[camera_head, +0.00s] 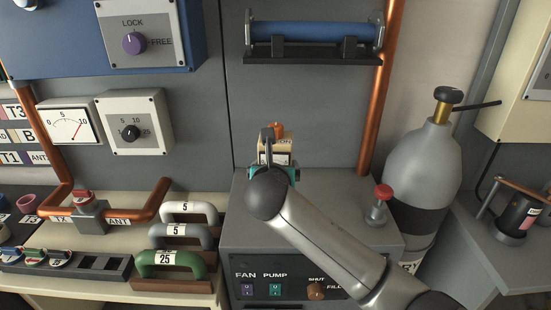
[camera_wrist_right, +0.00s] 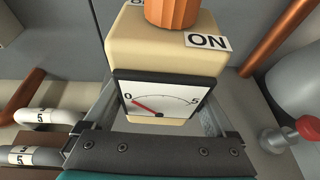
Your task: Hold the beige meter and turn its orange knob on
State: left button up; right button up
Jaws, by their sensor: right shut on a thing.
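The beige meter (camera_head: 284,146) is above or at the back of the grey cabinet top in the head view. It fills the upper middle of the right wrist view (camera_wrist_right: 160,55), with a white 0 to 5 dial whose red needle lies near 0. Its orange knob (camera_wrist_right: 172,12) is on top, cut off by the frame edge, beside an ON label. My right gripper (camera_wrist_right: 160,105) is shut on the meter, one finger on each side. In the head view my right gripper (camera_head: 275,160) partly hides the meter. My left gripper is in neither view.
The grey cabinet (camera_head: 310,235) with FAN and PUMP switches lies below my right arm. A red-topped plunger (camera_head: 382,193) and a gas cylinder (camera_head: 418,165) stand to the right. Several handles (camera_head: 170,262) and copper pipes (camera_head: 150,208) are at left.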

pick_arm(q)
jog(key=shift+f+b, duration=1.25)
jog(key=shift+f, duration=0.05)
pick_arm(e)
jog(key=shift+f, duration=4.1)
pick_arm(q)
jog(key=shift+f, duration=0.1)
pick_arm(e)
jog(key=shift+f, duration=0.45)
jog(key=shift+f, duration=0.15)
